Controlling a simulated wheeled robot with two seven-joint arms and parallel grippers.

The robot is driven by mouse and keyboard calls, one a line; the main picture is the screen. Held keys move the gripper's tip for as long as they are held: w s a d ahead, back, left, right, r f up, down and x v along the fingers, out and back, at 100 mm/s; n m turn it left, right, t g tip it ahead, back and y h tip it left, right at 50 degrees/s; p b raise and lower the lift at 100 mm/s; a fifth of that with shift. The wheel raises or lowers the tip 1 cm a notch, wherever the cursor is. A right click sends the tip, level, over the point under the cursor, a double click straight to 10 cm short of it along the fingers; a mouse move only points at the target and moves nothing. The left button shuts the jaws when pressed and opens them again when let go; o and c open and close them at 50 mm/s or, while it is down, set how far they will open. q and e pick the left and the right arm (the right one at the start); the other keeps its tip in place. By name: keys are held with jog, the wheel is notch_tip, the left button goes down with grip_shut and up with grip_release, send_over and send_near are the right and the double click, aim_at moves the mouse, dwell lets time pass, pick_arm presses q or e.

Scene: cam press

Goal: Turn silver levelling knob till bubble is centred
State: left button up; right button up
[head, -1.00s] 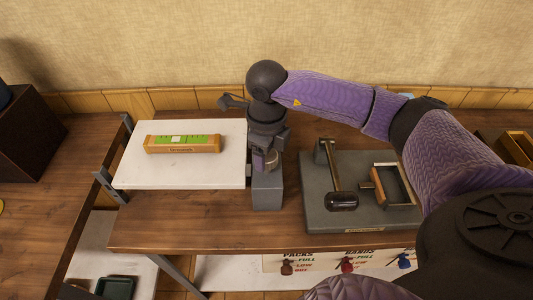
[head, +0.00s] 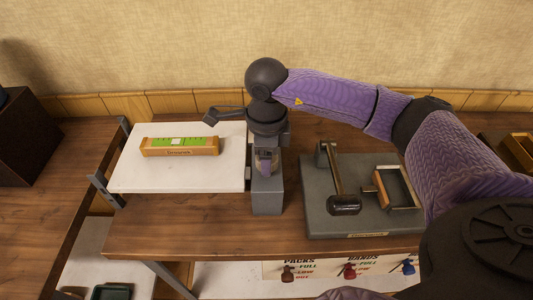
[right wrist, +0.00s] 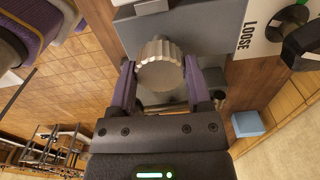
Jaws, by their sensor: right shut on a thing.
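The silver levelling knob (right wrist: 160,66) is ribbed and sits between the two purple fingers of my right gripper (right wrist: 160,84) in the right wrist view. The fingers are shut on it from both sides. In the head view my right gripper (head: 266,162) points down at the grey block (head: 268,195) beside the white plate, and hides the knob. The wooden level (head: 180,152) with a green vial (head: 185,141) lies on the white plate (head: 150,179). A pale patch shows near the vial's middle; bubble and marks are too small to tell apart. My left gripper is out of view.
Right of the grey block, a grey base (head: 320,215) carries a black-handled lever (head: 343,204) and a wood-edged frame (head: 398,187). The word LOOSE is on a white panel (right wrist: 248,35) by a black knob (right wrist: 302,42). Bare tabletop lies in front.

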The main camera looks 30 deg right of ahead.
jog(key=o, duration=1.3)
notch_tip(320, 180, up, 10)
jog(key=shift+p, duration=0.65)
